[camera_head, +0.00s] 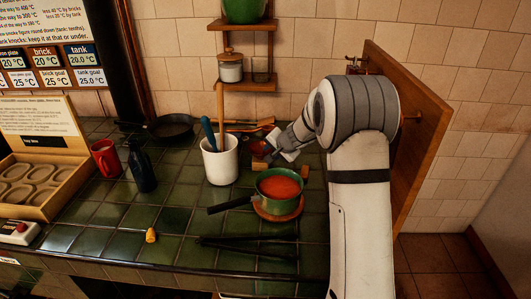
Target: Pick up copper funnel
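I cannot pick out a copper funnel for certain. A small orange-yellow piece (151,235) lies on the green tiles near the front edge; its shape is too small to name. My gripper (262,149) is at the end of my arm, low over the back of the tiled top, behind the green pot and right of the white crock. A dark reddish patch shows at its tip; I cannot tell whether this is part of the gripper or a thing in it. The finger opening is too small to read.
A green pot (280,186) of orange-red liquid stands on a round wooden board. A white crock (220,160) with utensils, a dark bottle (142,169), a red mug (106,158) and a black pan (170,127) stand leftward. Dark tongs (247,245) lie in front. The front left tiles are mostly clear.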

